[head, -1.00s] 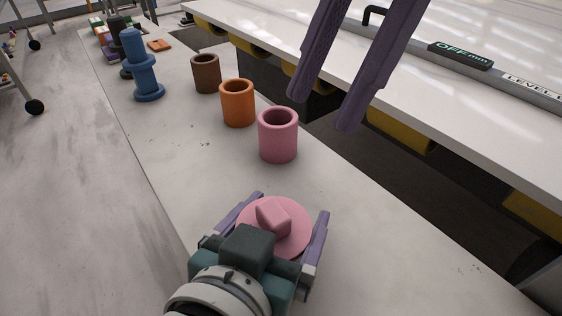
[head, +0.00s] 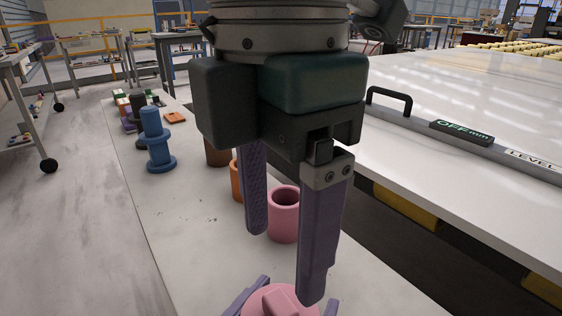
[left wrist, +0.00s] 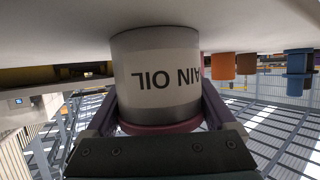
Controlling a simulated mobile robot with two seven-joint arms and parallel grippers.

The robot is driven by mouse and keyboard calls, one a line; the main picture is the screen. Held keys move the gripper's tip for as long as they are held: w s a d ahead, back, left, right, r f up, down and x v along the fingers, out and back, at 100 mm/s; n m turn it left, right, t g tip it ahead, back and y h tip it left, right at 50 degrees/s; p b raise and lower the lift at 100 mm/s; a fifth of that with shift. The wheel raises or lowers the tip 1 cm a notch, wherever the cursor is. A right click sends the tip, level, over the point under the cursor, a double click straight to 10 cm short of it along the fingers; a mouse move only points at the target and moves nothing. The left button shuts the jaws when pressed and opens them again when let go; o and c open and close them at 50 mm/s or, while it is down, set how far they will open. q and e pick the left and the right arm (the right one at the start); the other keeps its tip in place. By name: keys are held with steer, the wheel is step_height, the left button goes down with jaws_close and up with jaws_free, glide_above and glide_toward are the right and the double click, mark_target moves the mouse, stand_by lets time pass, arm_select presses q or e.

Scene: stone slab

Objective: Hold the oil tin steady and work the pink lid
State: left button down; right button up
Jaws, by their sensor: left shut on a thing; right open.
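The oil tin (left wrist: 155,75) shows upside down in the left wrist view, grey with a white label reading "AIN OIL". The pink lid (head: 281,302) is on it, a round disc with a raised block-shaped knob, cut off by the bottom edge of the head view; its rim also shows in the left wrist view (left wrist: 160,127). My left gripper (left wrist: 157,92) is shut on the tin, one finger on each side. My right gripper (head: 284,266) is open and empty, pointing down above the lid, its nearer finger overlapping the lid's far edge in the picture.
A pink cup (head: 284,222) stands beyond the lid, partly behind my right gripper. An orange cup (head: 237,185), a brown cup (head: 217,156) and a blue flanged spool (head: 158,145) stand farther along the slab (head: 185,230). A white table with a handle (head: 389,97) lies to the right.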

mark_target(280, 304)
step_height(280, 304, down, 8)
steer(key=shift+r, duration=0.25)
steer(key=shift+c, duration=0.4)
jaws_close()
stand_by(0.7)
